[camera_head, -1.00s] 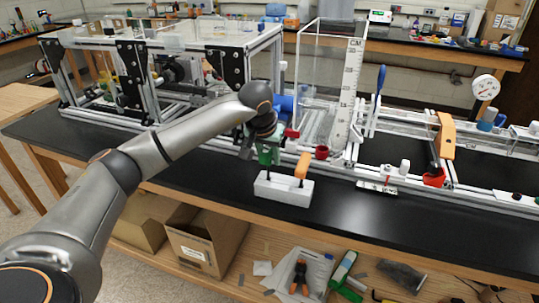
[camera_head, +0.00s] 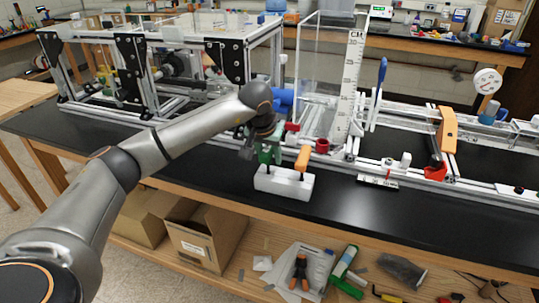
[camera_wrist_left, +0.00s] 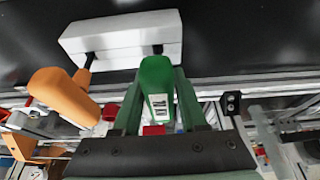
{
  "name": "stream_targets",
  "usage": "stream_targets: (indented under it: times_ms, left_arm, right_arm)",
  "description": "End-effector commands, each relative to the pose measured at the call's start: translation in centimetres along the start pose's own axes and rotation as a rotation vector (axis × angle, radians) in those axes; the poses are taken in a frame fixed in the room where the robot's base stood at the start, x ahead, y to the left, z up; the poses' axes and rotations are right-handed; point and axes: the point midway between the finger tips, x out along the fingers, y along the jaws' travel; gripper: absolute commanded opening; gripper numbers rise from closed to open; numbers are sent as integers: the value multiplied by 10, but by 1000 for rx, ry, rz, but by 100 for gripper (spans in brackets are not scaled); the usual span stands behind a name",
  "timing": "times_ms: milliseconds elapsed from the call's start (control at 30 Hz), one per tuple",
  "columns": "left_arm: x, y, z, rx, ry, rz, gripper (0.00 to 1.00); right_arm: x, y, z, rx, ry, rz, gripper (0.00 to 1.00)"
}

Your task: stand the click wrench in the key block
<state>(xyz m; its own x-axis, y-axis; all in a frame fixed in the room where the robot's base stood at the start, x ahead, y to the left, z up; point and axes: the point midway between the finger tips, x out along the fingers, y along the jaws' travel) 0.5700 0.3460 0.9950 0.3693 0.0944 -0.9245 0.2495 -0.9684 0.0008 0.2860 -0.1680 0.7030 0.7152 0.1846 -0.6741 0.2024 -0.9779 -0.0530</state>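The click wrench, with a green handle (camera_head: 265,156), stands roughly upright over the left part of the white key block (camera_head: 284,184). In the left wrist view its green handle (camera_wrist_left: 158,85) has a pale label, and its short dark shaft meets the block (camera_wrist_left: 110,40). I cannot tell how deep the shaft sits. My left gripper (camera_head: 264,146) is around the handle; in the left wrist view its fingers (camera_wrist_left: 160,100) lie on both sides and look closed on it. My right gripper is not in view.
An orange-handled key (camera_head: 303,158) stands in the block right beside the wrench. Behind are the aluminium frame (camera_head: 200,85), a red knob (camera_head: 322,146) and a clear tank with a scale (camera_head: 355,85).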

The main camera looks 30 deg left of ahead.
Motion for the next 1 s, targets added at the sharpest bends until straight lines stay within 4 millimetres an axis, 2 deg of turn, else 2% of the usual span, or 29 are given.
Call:
stream_targets:
  times_ms: [33,200,433,567,667,1000]
  left_arm:
    - [0,0,0,0,0,0,49]
    - [0,0,0,0,0,0,67]
    - [0,0,0,0,-1,0,67]
    - [-8,0,-1,1,2,1,67]
    - [-23,0,-1,1,5,1,67]
    - [-96,0,-1,0,5,1,67]
  right_arm:
    - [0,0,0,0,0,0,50]
    - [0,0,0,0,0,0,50]
    - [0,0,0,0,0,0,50]
    - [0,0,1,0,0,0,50]
    - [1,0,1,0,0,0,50]
    - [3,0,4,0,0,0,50]
